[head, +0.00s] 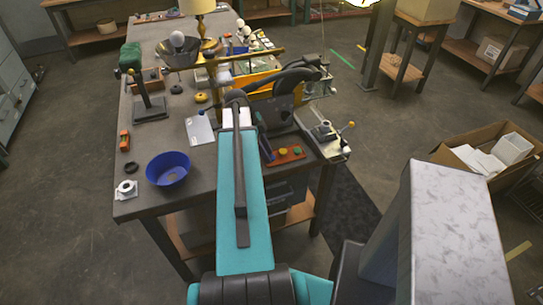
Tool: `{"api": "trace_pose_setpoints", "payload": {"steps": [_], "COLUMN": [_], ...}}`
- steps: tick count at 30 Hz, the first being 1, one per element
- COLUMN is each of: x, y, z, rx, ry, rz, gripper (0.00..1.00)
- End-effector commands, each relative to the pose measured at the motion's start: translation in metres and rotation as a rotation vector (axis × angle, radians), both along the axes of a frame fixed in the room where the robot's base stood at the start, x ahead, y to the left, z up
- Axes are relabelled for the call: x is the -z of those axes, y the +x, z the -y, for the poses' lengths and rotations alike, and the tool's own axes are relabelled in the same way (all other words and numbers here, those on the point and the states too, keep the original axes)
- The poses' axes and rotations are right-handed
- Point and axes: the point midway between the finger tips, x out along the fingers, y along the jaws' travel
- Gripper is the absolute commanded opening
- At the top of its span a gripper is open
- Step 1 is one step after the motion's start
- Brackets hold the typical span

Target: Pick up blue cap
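I cannot clearly make out a blue cap. A red strip (290,156) with yellow and green round pieces lies near the table's right front edge. A dark blue upright piece (266,149) stands at its left end, partly behind my teal arm; I cannot tell if it is the cap. A wide blue bowl-shaped piece (168,169) rests at the table's front left.
The dark table (193,204) carries a brass lamp (207,48), a metal bowl with a bulb (179,47), a white sheet (200,129) and a white fitting (126,189). A metal fixture (326,134) sits at the right edge. A cardboard box (465,145) stands right, beyond open floor.

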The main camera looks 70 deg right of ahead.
Motion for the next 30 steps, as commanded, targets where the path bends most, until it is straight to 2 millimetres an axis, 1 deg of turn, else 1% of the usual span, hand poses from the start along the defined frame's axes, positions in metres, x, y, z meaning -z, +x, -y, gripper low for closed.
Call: {"api": "trace_pose_setpoints", "payload": {"steps": [6,21,22,24,26,30], "x": [0.0067,0.0065,0.0066,0.0064,0.0065,0.0065], "y": [-0.0029,-0.0033,-0.0034,-0.0034,-0.0035,-0.0036], "z": [0.0006,0.0009,0.0009,0.0009,0.0009,0.0010], "rx": [0.000,0.002,0.002,0.002,0.002,0.002], "ry": [0.000,-0.001,-0.001,-0.001,-0.001,-0.001], "rz": [0.000,0.000,0.000,0.000,0.000,0.000], "gripper": [0.30,0.30,0.27,0.15,0.05,0.05]}}
